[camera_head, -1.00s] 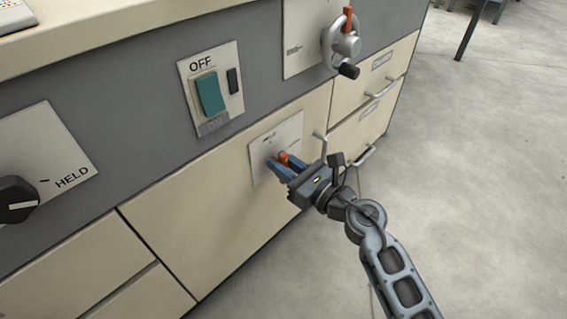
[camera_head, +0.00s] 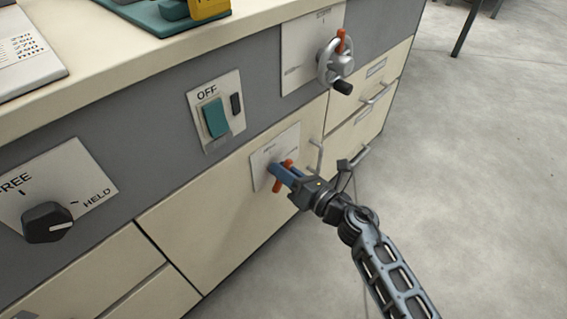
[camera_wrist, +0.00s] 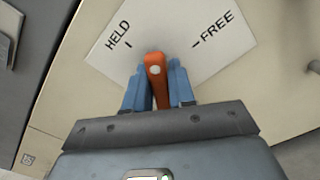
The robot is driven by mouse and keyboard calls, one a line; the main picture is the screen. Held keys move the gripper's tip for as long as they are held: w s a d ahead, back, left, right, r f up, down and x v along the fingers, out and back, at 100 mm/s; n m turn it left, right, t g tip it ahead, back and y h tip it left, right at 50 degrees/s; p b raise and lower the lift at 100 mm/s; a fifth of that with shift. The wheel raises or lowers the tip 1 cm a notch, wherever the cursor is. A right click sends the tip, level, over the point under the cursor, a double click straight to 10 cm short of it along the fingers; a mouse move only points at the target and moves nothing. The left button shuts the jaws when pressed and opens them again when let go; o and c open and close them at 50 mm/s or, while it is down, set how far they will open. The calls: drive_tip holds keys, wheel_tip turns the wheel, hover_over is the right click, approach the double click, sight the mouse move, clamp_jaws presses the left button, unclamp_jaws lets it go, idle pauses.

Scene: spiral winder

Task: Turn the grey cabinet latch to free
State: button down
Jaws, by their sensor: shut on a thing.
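A latch with an orange handle (camera_head: 277,187) sits on a white plate (camera_head: 259,161) on the cream cabinet door. My gripper (camera_head: 281,172) is at this handle, its blue fingers shut on it. Orange shows on both sides of the fingers. In the wrist view the orange handle (camera_wrist: 156,76) lies between the two fingers (camera_wrist: 160,88). The plate (camera_wrist: 165,40) there reads HELD at left and FREE at right, and the handle's far end, with a pale dot, lies between the two marks. The handle's lower part is hidden by my gripper.
A black knob (camera_head: 47,222) marked FREE and HELD is at the left, its white line toward HELD. A bar handle (camera_head: 318,155) is close by. Open floor lies right.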

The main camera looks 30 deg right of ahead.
drive_tip(key=m+p, duration=0.4)
drive_tip(key=m, duration=0.1)
drive_tip(key=shift+w+d+f+m, duration=0.1)
drive_tip(key=shift+d+m, duration=0.1)
drive_tip(key=shift+m, duration=0.1)
drive_tip(key=m+p, duration=0.1)
drive_tip(key=m, duration=0.1)
drive_tip(key=f+m+p, duration=0.1)
drive_tip(key=m, duration=0.2)
drive_tip(key=shift+d+p, duration=0.1)
drive_tip(key=shift+p, duration=0.25)
drive_tip(key=shift+m, duration=0.3)
drive_tip(key=c, duration=1)
unclamp_jaws()
drive_tip(key=shift+c, duration=0.2)
drive_tip(key=p+v, duration=0.1)
drive_tip(key=v, duration=0.7)
